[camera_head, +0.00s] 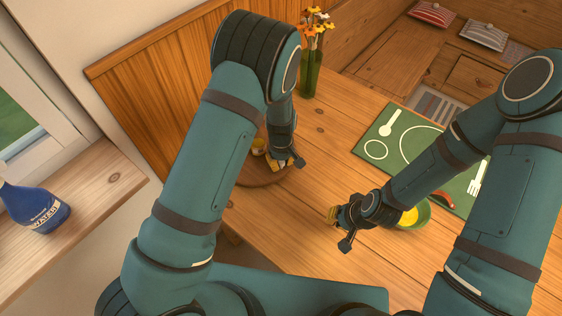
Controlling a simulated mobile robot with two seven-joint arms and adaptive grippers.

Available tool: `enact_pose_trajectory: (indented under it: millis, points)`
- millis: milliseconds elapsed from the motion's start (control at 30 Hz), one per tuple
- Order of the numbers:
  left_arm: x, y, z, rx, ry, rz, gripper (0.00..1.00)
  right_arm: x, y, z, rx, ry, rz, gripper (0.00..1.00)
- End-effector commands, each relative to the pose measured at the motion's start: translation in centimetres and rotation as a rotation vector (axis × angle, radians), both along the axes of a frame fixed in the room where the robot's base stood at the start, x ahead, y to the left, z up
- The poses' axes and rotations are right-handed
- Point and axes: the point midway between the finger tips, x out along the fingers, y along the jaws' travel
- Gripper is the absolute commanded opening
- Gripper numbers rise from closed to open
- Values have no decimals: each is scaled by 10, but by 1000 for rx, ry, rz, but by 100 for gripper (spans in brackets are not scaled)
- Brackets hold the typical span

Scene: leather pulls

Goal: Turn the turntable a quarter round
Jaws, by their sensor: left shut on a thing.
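The turntable (262,180) is a round brown wooden disc on the table, left of centre and largely hidden behind my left arm. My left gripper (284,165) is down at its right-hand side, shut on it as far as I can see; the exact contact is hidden. A small pale jar (258,147) with a yellowish look shows on the disc beside the gripper. My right gripper (341,228) is open and empty above the table, to the right of and nearer than the turntable.
A green placemat (388,157) with a printed setting lies to the right. A flower bottle (311,72) stands behind the turntable.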

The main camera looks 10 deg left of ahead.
Motion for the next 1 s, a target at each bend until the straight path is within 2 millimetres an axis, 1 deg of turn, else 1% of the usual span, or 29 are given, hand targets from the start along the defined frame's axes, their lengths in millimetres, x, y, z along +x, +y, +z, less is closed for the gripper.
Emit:
enact_pose_trajectory:
  millis: [33,133,167,200,233,533,667,767,1000]
  points:
    - [1,3,0,3,-3,3,0,0,0,0,0,0,0,0]
    - [1,3,0,3,-3,2,0,0,0,0,0,0,0,0]
    - [1,3,0,3,-3,2,28,0,0,0,0,0,0,0]
    - [1,3,0,3,-3,2,42,0,0,0,0,0,0,0]
    - [1,3,0,3,-3,2,53,0,0,0,0,0,0,0]
    - [0,1,0,1,-2,0,53,0,0,0,0,0,0,0]
    - [1,1,8,1,-3,-1,53,0,0,0,0,0,0,0]
    - [1,0,23,0,-4,-1,53,0,0,0,0,0,0,0]
    - [1,1,72,1,-6,-1,53,0,0,0,0,0,0,0]
